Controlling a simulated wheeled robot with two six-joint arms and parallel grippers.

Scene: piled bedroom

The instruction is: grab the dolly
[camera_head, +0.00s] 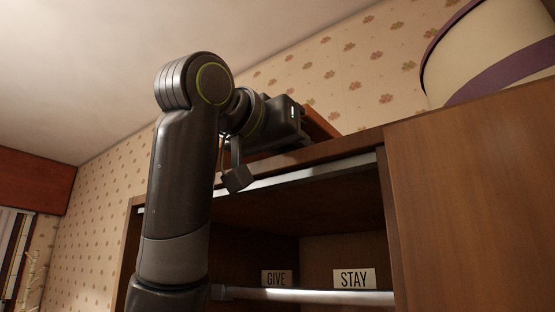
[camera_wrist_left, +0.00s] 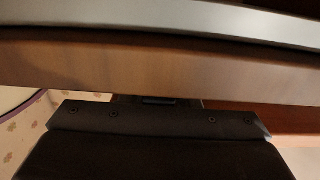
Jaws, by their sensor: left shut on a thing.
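My left gripper (camera_head: 285,122) reaches over the top front edge of the wooden cabinet in the head view. Its body also shows in the wrist view (camera_wrist_left: 155,125), close to a wooden edge. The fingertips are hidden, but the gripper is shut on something. A reddish-brown flat thing (camera_head: 320,123) lies right behind it on the cabinet top, and a reddish-brown surface (camera_wrist_left: 295,118) shows beside it in the wrist view. I cannot tell for sure that this is the dolly. My right gripper is not in view.
The cabinet (camera_head: 470,190) has an open compartment with GIVE (camera_head: 276,279) and STAY (camera_head: 354,278) signs above a metal rail (camera_head: 310,296). A cream and purple round container (camera_head: 490,50) stands on top at the right. Patterned wall (camera_head: 330,75) lies behind.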

